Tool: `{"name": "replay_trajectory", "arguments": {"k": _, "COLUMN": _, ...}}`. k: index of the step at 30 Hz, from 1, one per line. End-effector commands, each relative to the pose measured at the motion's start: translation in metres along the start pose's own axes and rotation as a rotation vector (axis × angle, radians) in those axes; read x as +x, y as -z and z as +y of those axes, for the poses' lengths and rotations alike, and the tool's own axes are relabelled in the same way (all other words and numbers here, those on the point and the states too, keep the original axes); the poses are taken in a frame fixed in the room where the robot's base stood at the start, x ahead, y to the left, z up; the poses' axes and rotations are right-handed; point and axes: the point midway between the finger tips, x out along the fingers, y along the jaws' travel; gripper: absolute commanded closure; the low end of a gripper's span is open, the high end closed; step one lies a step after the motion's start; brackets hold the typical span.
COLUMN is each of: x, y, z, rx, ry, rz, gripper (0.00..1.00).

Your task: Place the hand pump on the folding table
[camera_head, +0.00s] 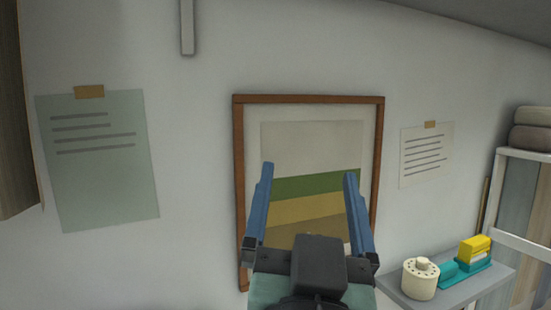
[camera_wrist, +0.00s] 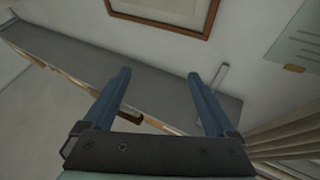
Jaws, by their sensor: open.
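My gripper (camera_head: 308,170) is open and empty, raised in front of a framed picture on the wall. Its two blue fingers stand wide apart. It also shows in the wrist view (camera_wrist: 158,73), again with nothing between the fingers. I cannot make out a hand pump for certain in either view. I cannot identify the folding table either. A grey surface (camera_head: 405,290) at the lower right of the head view carries a cream round object with holes (camera_head: 420,278) and a teal and yellow object (camera_head: 470,258).
The framed picture (camera_head: 238,190) hangs between a greenish paper (camera_head: 97,165) and a white paper (camera_head: 427,160). A white rack (camera_head: 520,154) with rounded brown items on top (camera_head: 531,137) stands at far right. The wrist view shows a long grey ledge (camera_wrist: 150,95) along the wall.

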Motion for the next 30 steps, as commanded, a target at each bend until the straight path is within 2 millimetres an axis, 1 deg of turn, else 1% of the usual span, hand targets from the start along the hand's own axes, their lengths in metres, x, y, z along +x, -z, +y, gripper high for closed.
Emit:
{"name": "replay_trajectory", "arguments": {"k": 1, "x": -0.004, "y": 0.037, "z": -0.014, "rx": -0.019, "ry": 0.039, "rz": 0.103, "gripper": 0.09}}
{"name": "replay_trajectory", "arguments": {"k": 3, "x": -0.011, "y": 0.073, "z": -0.028, "rx": -0.043, "ry": 0.074, "rz": 0.211, "gripper": 0.09}}
{"name": "replay_trajectory", "arguments": {"k": 6, "x": -0.021, "y": 0.106, "z": -0.039, "rx": -0.065, "ry": 0.103, "rz": 0.309, "gripper": 0.09}}
{"name": "replay_trajectory", "arguments": {"k": 8, "x": -0.025, "y": 0.115, "z": -0.043, "rx": -0.072, "ry": 0.11, "rz": 0.34, "gripper": 0.09}}
{"name": "replay_trajectory", "arguments": {"k": 11, "x": -0.027, "y": 0.12, "z": -0.044, "rx": -0.076, "ry": 0.114, "rz": 0.357, "gripper": 0.09}}
{"name": "replay_trajectory", "arguments": {"k": 23, "x": -0.026, "y": 0.118, "z": -0.044, "rx": -0.075, "ry": 0.113, "rz": 0.351, "gripper": 0.09}}
{"name": "replay_trajectory", "arguments": {"k": 24, "x": -0.026, "y": 0.118, "z": -0.043, "rx": -0.075, "ry": 0.113, "rz": 0.35, "gripper": 0.13}}
{"name": "replay_trajectory", "arguments": {"k": 26, "x": -0.026, "y": 0.118, "z": -0.043, "rx": -0.075, "ry": 0.113, "rz": 0.35, "gripper": 0.23}}
{"name": "replay_trajectory", "arguments": {"k": 30, "x": -0.026, "y": 0.118, "z": -0.043, "rx": -0.075, "ry": 0.112, "rz": 0.35, "gripper": 0.49}}
